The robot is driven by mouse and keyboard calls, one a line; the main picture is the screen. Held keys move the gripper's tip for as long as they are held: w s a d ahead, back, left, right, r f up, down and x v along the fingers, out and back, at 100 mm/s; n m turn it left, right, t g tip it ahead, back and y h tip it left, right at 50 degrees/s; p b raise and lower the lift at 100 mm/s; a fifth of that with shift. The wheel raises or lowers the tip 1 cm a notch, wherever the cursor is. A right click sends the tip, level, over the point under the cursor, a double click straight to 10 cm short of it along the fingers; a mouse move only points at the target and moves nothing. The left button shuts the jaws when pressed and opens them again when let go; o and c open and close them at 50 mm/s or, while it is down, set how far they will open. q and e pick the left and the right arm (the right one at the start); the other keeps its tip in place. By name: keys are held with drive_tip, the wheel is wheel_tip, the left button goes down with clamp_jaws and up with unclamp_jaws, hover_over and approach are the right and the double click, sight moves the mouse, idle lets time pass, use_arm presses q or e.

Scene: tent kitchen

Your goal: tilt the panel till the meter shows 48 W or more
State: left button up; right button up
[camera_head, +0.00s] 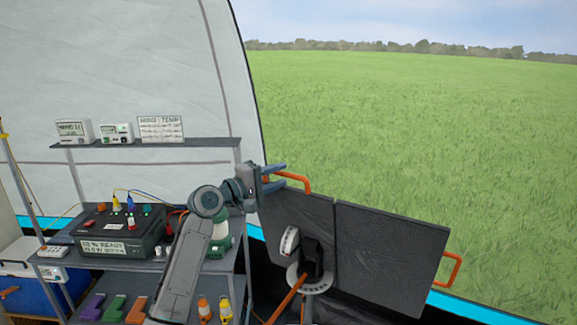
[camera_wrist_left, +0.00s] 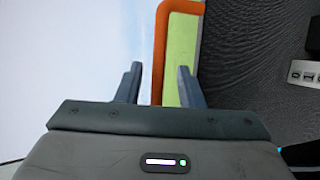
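The dark folding panel (camera_head: 385,258) stands tilted at the right, with an orange handle at its upper left corner (camera_head: 300,180) and another at its right edge (camera_head: 453,270). My left gripper (camera_head: 284,176) is at the upper left handle. In the left wrist view the handle's orange bar (camera_wrist_left: 160,50) runs between the two open fingers (camera_wrist_left: 160,85), with gaps on both sides. The panel also shows there (camera_wrist_left: 250,60). A small display box (camera_head: 73,131) and a second one (camera_head: 117,133) stand on the shelf; their readings are too small to read. My right gripper is not in view.
A dark power box (camera_head: 118,238) with coloured plugs and a green lantern (camera_head: 219,236) stand on the rack at left. Open grass (camera_head: 420,130) lies beyond the panel.

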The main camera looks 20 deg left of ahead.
use_arm(q)
drive_tip(key=p+x, duration=0.1)
drive_tip(key=x, duration=0.2)
drive_tip(key=shift+w+d+r, duration=0.2)
drive_tip(key=shift+d, duration=0.05)
drive_tip(key=shift+w+f, duration=0.1)
clamp_jaws()
